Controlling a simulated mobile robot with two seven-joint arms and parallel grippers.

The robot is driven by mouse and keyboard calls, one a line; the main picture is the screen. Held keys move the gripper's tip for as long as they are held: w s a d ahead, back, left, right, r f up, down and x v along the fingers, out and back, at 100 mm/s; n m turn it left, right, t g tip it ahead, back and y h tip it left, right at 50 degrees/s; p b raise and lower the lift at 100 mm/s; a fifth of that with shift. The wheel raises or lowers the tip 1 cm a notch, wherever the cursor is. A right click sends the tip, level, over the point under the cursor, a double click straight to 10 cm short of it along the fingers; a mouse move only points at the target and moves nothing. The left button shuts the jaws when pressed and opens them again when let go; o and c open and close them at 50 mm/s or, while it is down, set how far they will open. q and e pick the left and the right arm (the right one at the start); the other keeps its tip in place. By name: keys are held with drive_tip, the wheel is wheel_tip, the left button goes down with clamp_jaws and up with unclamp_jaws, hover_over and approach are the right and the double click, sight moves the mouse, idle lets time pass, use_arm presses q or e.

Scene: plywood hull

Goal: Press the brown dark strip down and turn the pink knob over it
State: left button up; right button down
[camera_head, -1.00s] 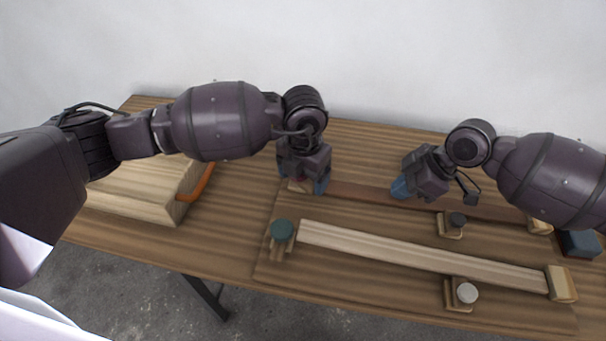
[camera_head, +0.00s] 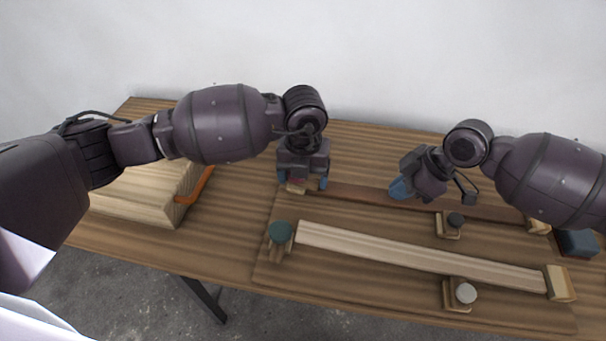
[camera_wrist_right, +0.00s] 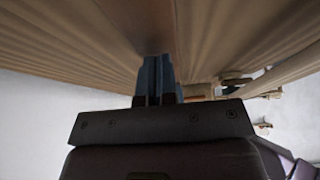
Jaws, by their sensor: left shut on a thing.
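The brown dark strip (camera_head: 355,193) lies along the back of the board, and my arms hide parts of it. The pink knob (camera_head: 298,181) is at its left end, mostly hidden between the fingers of my left gripper (camera_head: 304,183), which is shut on it. A pale wooden piece (camera_head: 295,189) shows under the knob. My right gripper (camera_head: 398,190) is over the strip, its blue fingertips down at it; contact is hard to tell. In the right wrist view its fingers (camera_wrist_right: 156,76) are together with nothing seen between them.
A pale strip (camera_head: 400,250) lies in front, with a green knob (camera_head: 280,231) at its left end. A dark knob (camera_head: 456,220) and a white knob (camera_head: 466,293) sit on wooden pieces. A wooden block (camera_head: 140,195) with an orange edge is at left; a blue-grey block (camera_head: 577,243) at right.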

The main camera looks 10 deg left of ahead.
use_arm(q)
drive_tip(key=shift+w+r+n, duration=0.1)
drive_tip(key=shift+w+n, duration=0.05)
drive_tip(key=shift+n, duration=0.35)
use_arm(e)
drive_tip(key=shift+f, duration=0.1)
use_arm(q)
drive_tip(key=o, duration=0.8)
drive_tip(key=shift+o, duration=0.2)
drive_tip(key=shift+r, duration=3.4)
use_arm(e)
drive_tip(key=shift+s, duration=0.1)
use_arm(q)
drive_tip(key=shift+r, duration=0.15)
wheel_tip(320, 180, up, 7)
drive_tip(key=p, duration=0.4)
drive_tip(key=shift+r+t, duration=0.2)
drive_tip(key=shift+t, duration=0.2)
use_arm(e)
drive_tip(key=shift+r, duration=3.6)
